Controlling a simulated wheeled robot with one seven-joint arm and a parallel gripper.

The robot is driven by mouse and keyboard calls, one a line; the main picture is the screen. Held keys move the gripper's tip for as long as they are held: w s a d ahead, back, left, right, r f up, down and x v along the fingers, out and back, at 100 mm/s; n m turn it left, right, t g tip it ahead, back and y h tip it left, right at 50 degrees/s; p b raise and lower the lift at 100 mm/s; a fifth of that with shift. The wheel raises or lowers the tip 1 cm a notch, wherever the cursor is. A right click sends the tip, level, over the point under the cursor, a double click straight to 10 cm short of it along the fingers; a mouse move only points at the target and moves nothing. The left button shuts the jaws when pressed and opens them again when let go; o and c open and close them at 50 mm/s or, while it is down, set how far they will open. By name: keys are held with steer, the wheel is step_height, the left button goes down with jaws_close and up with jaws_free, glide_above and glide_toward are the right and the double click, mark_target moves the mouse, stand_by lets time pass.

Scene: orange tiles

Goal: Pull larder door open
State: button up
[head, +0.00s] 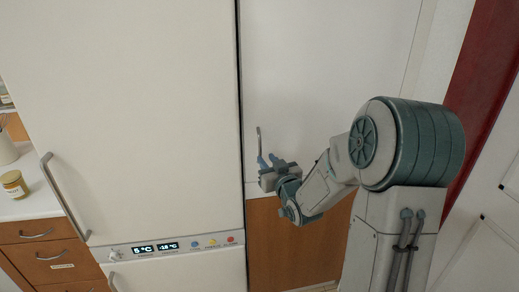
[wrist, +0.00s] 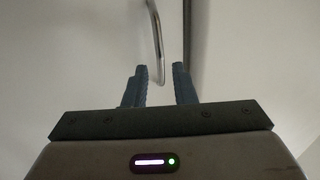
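The larder door (head: 320,75) is a tall, plain white panel to the right of the fridge, and it looks shut. Its slim metal handle (head: 259,142) is upright near the door's left edge; it also shows in the wrist view (wrist: 156,40). My gripper (head: 267,161) is at the lower end of the handle. In the wrist view its two blue fingers (wrist: 160,75) are apart, and the handle's end shows between them, closer to the left finger. I cannot tell whether a finger touches the handle.
A white fridge (head: 130,110) with a long handle (head: 64,197) and a display panel stands left of the larder door. A wooden panel (head: 290,245) is below the door. A counter with drawers and a jar (head: 14,184) is at far left. A red strip (head: 487,85) is at right.

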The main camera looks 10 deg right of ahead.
mark_target(260, 151)
steer(key=shift+w+a+p, duration=0.2)
steer(key=shift+w+p, duration=0.05)
steer(key=shift+w, duration=0.75)
steer(key=shift+w+a+p, duration=0.2)
steer(key=shift+w, duration=0.85)
steer(key=shift+w+a+p, duration=0.2)
steer(key=shift+w+p, duration=0.05)
steer(key=shift+w, duration=0.75)
jaws_close()
